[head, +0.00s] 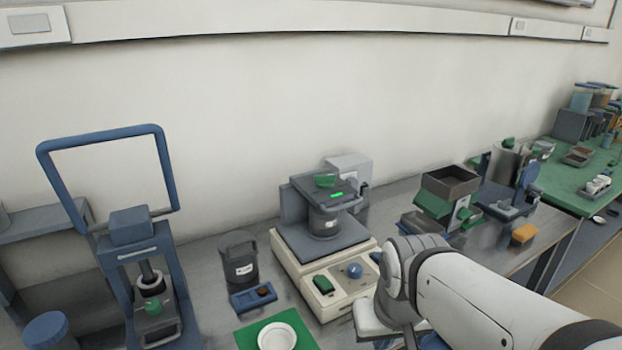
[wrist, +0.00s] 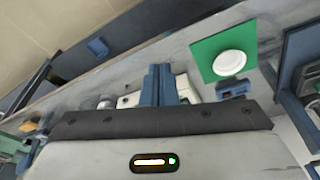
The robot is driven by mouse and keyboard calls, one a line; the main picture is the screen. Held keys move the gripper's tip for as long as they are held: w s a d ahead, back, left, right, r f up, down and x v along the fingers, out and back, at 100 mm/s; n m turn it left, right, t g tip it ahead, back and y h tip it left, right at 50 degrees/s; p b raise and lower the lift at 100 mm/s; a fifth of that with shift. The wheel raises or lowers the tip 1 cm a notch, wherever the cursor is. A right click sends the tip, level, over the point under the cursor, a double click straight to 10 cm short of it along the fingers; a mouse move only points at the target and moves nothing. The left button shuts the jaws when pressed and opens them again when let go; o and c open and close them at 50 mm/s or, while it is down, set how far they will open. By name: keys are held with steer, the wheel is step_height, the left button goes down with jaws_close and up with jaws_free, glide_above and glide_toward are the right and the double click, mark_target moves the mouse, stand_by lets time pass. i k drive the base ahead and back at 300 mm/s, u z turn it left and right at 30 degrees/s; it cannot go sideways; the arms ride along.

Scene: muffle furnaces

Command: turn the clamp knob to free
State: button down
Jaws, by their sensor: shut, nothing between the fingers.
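A cream and grey machine (head: 335,290) stands on the bench in the middle of the head view. In the head view my arm hides the gripper.
A green mat (head: 246,338) with a white dish (head: 277,337) lies in front of the machine. A green hopper unit (head: 436,212) stands to the right.

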mark_target(325, 180)
steer(key=u, duration=2.95)
steer(key=k, duration=1.7)
steer(key=z, duration=1.75)
steer(key=i, duration=0.95)
